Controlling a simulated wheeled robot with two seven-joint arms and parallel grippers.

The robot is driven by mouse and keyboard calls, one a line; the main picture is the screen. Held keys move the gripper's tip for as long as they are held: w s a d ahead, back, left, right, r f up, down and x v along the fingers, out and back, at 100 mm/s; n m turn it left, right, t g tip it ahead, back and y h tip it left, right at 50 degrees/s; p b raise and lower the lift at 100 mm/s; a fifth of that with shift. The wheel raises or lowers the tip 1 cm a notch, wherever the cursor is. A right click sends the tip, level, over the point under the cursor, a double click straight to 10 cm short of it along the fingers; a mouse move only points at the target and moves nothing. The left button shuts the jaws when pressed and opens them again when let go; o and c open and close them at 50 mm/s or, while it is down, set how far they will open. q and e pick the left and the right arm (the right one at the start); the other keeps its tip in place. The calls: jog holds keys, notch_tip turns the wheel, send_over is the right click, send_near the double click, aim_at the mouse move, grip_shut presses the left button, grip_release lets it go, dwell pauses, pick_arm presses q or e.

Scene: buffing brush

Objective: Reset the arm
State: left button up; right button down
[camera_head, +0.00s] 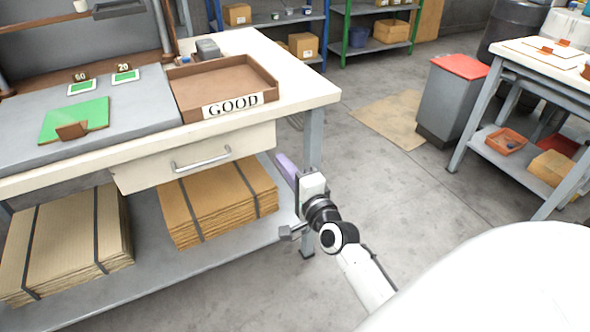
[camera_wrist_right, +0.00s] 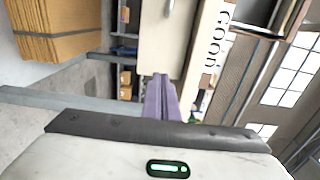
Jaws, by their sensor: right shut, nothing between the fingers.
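My right gripper (camera_head: 286,168) is in front of the workbench's right leg in the head view, beside the drawer and below the tabletop. Its purple fingers are shut with nothing between them, and they also show in the right wrist view (camera_wrist_right: 161,97). My right arm reaches in from the lower right. My left gripper is not in view.
The workbench (camera_head: 290,88) holds a brown tray (camera_head: 190,88) marked GOOD and a green pad (camera_head: 75,120). Its drawer (camera_head: 135,176) is close to my gripper. Strapped cardboard stacks (camera_head: 215,200) lie on the lower shelf. A grey bin (camera_head: 445,100) stands right, with open floor between.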

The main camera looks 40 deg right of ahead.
jog(key=s+a+f+n+g+y+p, duration=0.3)
jog(key=s+a+f+n, duration=0.4)
jog(key=s+a+n, duration=0.3)
jog(key=s+a+f+n+g+y+p, duration=0.3)
jog(key=s+a+f+n+g, duration=0.3)
jog(key=s+a+n, duration=0.4)
jog(key=s+f+n, duration=0.1)
jog(key=s+n, duration=0.1)
jog(key=s, duration=0.4)
jog(key=shift+f, duration=0.35)
jog(key=shift+s+a, duration=0.1)
